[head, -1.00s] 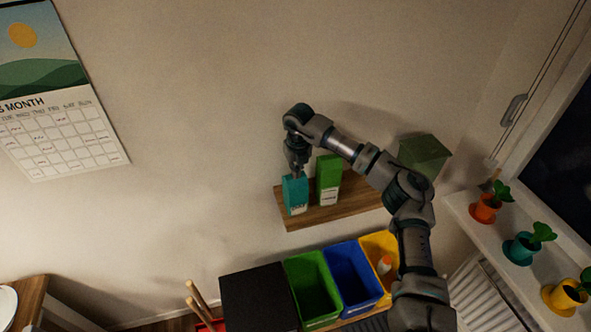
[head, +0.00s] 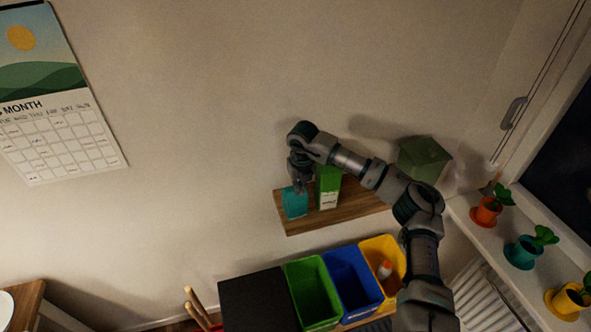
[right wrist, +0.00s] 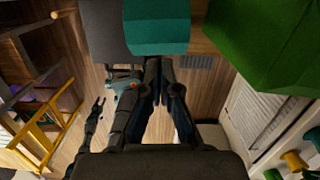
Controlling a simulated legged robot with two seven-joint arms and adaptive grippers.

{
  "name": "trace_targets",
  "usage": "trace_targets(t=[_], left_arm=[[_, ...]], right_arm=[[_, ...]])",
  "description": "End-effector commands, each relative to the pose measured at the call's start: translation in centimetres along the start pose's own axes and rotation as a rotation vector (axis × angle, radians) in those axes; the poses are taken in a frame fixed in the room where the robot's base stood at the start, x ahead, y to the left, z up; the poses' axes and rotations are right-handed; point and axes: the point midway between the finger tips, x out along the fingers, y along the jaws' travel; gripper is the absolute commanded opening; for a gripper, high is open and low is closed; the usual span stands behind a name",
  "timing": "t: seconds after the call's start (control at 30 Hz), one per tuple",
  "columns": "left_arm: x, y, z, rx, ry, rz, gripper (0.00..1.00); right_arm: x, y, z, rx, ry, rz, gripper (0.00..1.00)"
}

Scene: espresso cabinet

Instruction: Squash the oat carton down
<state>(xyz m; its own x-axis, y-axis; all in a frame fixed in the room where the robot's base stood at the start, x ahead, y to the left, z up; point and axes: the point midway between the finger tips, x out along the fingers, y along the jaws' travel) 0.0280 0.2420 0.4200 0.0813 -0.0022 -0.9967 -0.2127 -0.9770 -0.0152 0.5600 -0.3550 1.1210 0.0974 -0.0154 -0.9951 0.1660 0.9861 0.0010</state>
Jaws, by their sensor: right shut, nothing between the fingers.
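A teal carton (head: 295,204) stands on the left end of a wooden wall shelf (head: 350,208), low and squat. Its label is too small to read. My right gripper (head: 299,188) points down at its top, fingers shut with nothing between them. They seem to touch the top. In the right wrist view the teal carton (right wrist: 157,30) lies just beyond the shut fingertips (right wrist: 158,64). A taller green carton (head: 328,190) stands beside it, its top partly hidden by my arm. My left gripper (right wrist: 97,104) shows small in the right wrist view; its jaws are unclear.
A dark green box (head: 424,160) is at the shelf's right end, behind my arm. Below are a black box (head: 260,300) and open green (head: 312,290), blue (head: 352,280) and yellow (head: 383,258) bins. Potted plants line the window sill at right.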

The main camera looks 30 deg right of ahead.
Motion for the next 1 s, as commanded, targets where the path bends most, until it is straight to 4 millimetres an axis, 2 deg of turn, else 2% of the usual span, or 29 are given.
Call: trace_targets(t=[0.13, 0.27, 0.5, 0.7, 0.83, 1.0], left_arm=[[0.0, -0.3, 0.2, 0.001, -0.001, -0.003, 0.40], [0.0, -0.2, 0.2, 0.001, 0.001, -0.002, 0.40], [0.0, -0.1, 0.1, 0.000, 0.001, -0.001, 0.40], [0.0, -0.1, 0.0, 0.000, 0.001, 0.000, 0.40], [0.0, -0.1, 0.0, 0.000, 0.001, 0.000, 0.40], [0.0, 0.0, 0.0, 0.000, 0.001, 0.000, 0.40]], right_arm=[[-0.3, 0.0, 0.0, 0.000, -0.001, 0.000, 0.00], [-1.9, 0.0, 0.1, 0.000, -0.004, 0.002, 0.00], [-6.9, 0.0, 0.1, 0.000, -0.003, 0.002, 0.00], [-10.3, -0.1, 0.1, -0.001, -0.001, 0.002, 0.00], [-11.5, -0.1, 0.1, 0.000, 0.000, 0.002, 0.00], [-11.9, -0.2, 0.1, 0.000, 0.001, 0.002, 0.00]])
